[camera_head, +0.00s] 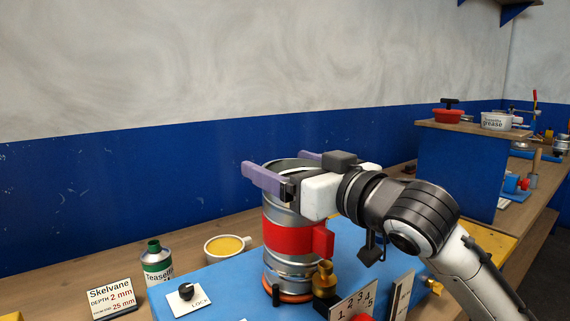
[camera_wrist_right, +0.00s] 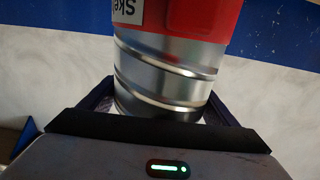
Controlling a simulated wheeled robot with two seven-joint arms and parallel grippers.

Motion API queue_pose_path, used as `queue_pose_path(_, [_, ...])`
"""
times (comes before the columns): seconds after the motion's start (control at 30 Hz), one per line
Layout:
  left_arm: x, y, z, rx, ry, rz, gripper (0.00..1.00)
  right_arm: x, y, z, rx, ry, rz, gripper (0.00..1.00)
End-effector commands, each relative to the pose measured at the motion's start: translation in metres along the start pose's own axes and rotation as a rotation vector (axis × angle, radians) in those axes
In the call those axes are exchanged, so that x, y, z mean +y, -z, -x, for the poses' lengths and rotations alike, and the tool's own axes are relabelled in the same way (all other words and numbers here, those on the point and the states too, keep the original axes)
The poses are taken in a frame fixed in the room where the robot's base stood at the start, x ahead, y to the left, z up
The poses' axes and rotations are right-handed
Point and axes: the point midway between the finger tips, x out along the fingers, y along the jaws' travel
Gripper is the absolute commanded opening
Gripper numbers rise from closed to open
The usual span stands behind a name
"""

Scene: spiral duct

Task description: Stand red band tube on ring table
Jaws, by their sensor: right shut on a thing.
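The red band tube is a ribbed silver metal cylinder with a wide red band (camera_head: 285,233), upright in the head view. My right gripper (camera_head: 283,168) comes in from the right and is shut on the tube near its top, with purple fingers on either side. The tube's lower end is at an orange ring (camera_head: 289,296) on the blue-topped table (camera_head: 220,279); I cannot tell whether it rests fully on it. In the right wrist view the ribbed tube (camera_wrist_right: 160,75) lies between the fingers, with its red band at the top. My left gripper is not in view.
A brass fitting (camera_head: 325,280) stands close to the tube's base, beside a numbered dial plate (camera_head: 352,304). A lock knob (camera_head: 186,291), a green can (camera_head: 156,264), a yellow-filled cup (camera_head: 228,247) and a Skelvane sign (camera_head: 111,298) are at the left. A blue bench (camera_head: 458,172) stands behind right.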

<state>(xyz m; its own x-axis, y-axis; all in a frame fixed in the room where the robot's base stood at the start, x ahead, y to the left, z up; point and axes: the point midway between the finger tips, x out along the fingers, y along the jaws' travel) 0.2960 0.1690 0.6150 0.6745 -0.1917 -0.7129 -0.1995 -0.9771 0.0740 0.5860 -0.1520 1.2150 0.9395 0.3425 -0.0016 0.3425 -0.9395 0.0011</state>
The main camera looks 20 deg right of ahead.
Motion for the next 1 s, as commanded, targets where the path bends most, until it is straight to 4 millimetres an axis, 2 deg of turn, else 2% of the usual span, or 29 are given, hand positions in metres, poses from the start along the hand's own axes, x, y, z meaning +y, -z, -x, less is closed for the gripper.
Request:
queue_pose_path(0.27, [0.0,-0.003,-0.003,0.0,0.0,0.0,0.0,0.0,-0.006,0.0,0.004,0.0,0.0,0.34])
queue_pose_path(0.3, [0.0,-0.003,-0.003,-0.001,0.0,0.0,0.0,0.0,-0.005,0.0,0.004,0.0,0.001,0.89])
queue_pose_path(0.37, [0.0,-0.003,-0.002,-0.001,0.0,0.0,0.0,0.0,-0.005,0.0,0.003,0.0,0.0,0.99])
queue_pose_path(0.73, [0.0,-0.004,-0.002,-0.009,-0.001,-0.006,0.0,0.0,-0.007,0.0,-0.001,0.0,0.0,1.0])
queue_pose_path(1.0, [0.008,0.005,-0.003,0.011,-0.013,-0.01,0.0,0.0,-0.008,0.054,0.001,-0.001,0.004,1.0])
